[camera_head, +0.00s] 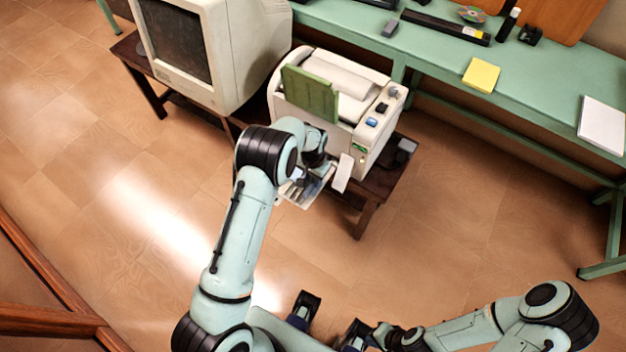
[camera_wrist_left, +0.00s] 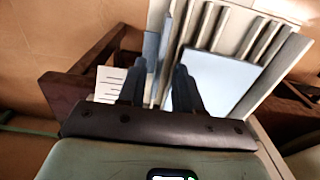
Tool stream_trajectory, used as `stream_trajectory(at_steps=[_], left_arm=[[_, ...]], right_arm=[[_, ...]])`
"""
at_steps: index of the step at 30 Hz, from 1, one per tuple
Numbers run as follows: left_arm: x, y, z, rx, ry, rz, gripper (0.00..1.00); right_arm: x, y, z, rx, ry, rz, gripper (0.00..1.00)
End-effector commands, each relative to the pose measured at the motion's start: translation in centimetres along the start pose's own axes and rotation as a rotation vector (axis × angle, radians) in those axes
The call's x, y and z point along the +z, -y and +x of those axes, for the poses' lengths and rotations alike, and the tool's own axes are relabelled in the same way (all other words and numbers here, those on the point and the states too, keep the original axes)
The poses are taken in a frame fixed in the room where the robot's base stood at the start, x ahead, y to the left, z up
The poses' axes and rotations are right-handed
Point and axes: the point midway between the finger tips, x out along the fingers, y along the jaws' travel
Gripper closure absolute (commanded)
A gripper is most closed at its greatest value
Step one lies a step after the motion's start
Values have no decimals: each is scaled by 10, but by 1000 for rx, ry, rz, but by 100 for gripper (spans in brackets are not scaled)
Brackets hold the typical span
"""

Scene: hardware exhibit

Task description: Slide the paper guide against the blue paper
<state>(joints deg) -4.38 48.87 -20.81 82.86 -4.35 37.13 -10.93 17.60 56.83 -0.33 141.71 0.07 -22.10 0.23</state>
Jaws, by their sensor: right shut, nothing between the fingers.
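The printer's open tray (camera_head: 304,198) sticks out low at its front. In the left wrist view a pale blue sheet (camera_wrist_left: 225,78) lies on this ribbed tray. A thin upright blue-grey plate (camera_wrist_left: 150,48), apparently the paper guide, stands left of the sheet. My left gripper (camera_wrist_left: 160,75) reaches down at the tray with its fingers apart. The plate's lower part is between or just behind the fingers; contact cannot be told. In the head view my left gripper (camera_head: 312,172) is partly hidden by its wrist. My right gripper (camera_head: 354,336) is shut and empty at the bottom edge.
The white printer (camera_head: 375,150) with a raised green panel (camera_head: 310,92) stands on a low dark wooden table (camera_head: 372,205). An old monitor (camera_head: 240,55) is to its left. A green bench (camera_head: 440,55) runs behind. The floor in front is clear.

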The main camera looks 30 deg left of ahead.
Motion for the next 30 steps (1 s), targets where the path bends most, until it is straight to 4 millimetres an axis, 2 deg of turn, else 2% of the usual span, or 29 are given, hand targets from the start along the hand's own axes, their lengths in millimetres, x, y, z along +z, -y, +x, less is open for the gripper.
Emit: stream_trajectory(at_steps=[3, 6, 15, 17, 18, 30], left_arm=[[0, 0, 13, 0, 1, 1, 66], [0, 0, 18, 0, -1, 0, 66], [0, 0, 20, 0, -1, 0, 66], [0, 0, 20, 0, -1, 0, 86], [0, 0, 20, 1, -1, 0, 98], [0, 0, 20, 1, 0, 0, 100]], right_arm=[[0, 0, 0, 0, 0, 0, 100], [0, 0, 0, 0, 0, 0, 100], [0, 0, 0, 0, 0, 0, 100], [0, 0, 0, 0, 0, 0, 100], [0, 0, 0, 0, 0, 0, 100], [0, 0, 0, 0, 0, 0, 100]])
